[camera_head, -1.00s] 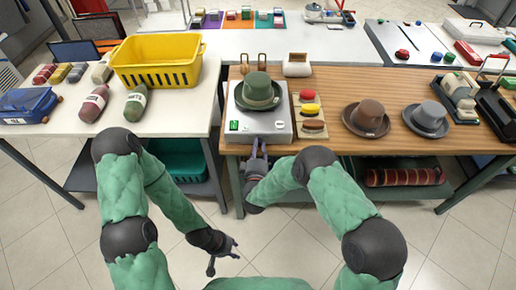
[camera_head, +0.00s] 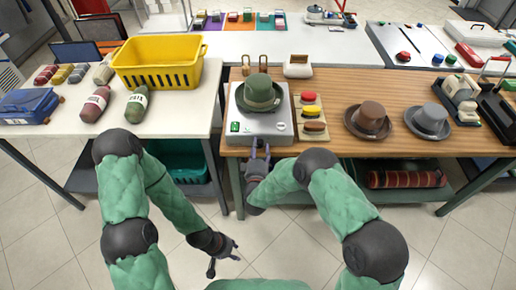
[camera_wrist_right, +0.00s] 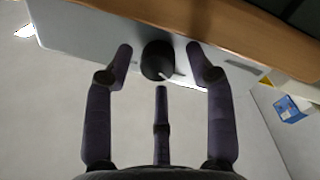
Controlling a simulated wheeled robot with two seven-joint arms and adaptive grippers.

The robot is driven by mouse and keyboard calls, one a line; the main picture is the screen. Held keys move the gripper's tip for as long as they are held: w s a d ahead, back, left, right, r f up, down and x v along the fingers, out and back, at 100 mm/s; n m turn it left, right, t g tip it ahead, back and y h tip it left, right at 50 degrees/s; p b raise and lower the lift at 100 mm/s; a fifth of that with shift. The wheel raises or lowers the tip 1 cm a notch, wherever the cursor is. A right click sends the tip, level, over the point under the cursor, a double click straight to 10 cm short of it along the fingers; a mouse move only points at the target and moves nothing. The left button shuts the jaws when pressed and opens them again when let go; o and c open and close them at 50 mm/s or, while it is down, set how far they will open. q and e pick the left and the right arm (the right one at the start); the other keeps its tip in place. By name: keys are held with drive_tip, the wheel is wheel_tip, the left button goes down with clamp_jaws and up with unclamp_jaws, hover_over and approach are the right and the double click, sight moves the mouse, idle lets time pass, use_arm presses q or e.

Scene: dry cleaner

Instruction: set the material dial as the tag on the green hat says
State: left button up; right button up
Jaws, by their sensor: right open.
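The green hat (camera_head: 258,92) sits brim down on a light grey box-shaped machine (camera_head: 238,113) on the wooden table. Its tag cannot be read from here. The machine's front has a green mark (camera_head: 235,127) at left and a pale round mark (camera_head: 281,127) at right. My right gripper (camera_head: 260,148) is at the machine's front edge, open. In the right wrist view a dark round knob (camera_wrist_right: 157,60) lies between its spread fingers, apart from both; whether it is the material dial I cannot tell. My left gripper (camera_head: 224,257) is open and empty, low over the floor.
A brown hat (camera_head: 368,117) and a grey hat (camera_head: 429,119) stand to the right. Coloured pads (camera_head: 310,110) lie beside the machine. A yellow basket (camera_head: 158,75) stands on the left table. The floor before the tables is clear.

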drive_tip(key=s, duration=1.2)
drive_tip(key=shift+a+f, duration=0.15)
drive_tip(key=shift+a, duration=0.1)
drive_tip(key=shift+w+f, duration=0.1)
drive_tip(key=shift+f, duration=0.05)
drive_tip(key=s+d+f+m+g+y, duration=0.1)
drive_tip(key=s+d+f+m+g, duration=0.15)
drive_tip(key=f+g, duration=0.35)
drive_tip(key=s+d+f+m+g+y, duration=0.1)
drive_tip(key=d+f+m+g, duration=0.25)
drive_tip(key=f, duration=0.55)
drive_tip(key=s+d+f+m+g+y, duration=0.1)
drive_tip(key=s+d+m+g, duration=0.1)
drive_tip(key=s, duration=0.7)
drive_tip(key=s+d+f+m+g+y, duration=0.1)
drive_tip(key=s+d+f+m+g, duration=0.1)
drive_tip(key=s+g, duration=0.4)
drive_tip(key=s+m, duration=0.1)
drive_tip(key=s, duration=0.2)
drive_tip(key=shift+s+d+f+m+y, duration=0.25)
drive_tip(key=shift+d+m+y, duration=0.05)
drive_tip(key=shift+d+m, duration=0.1)
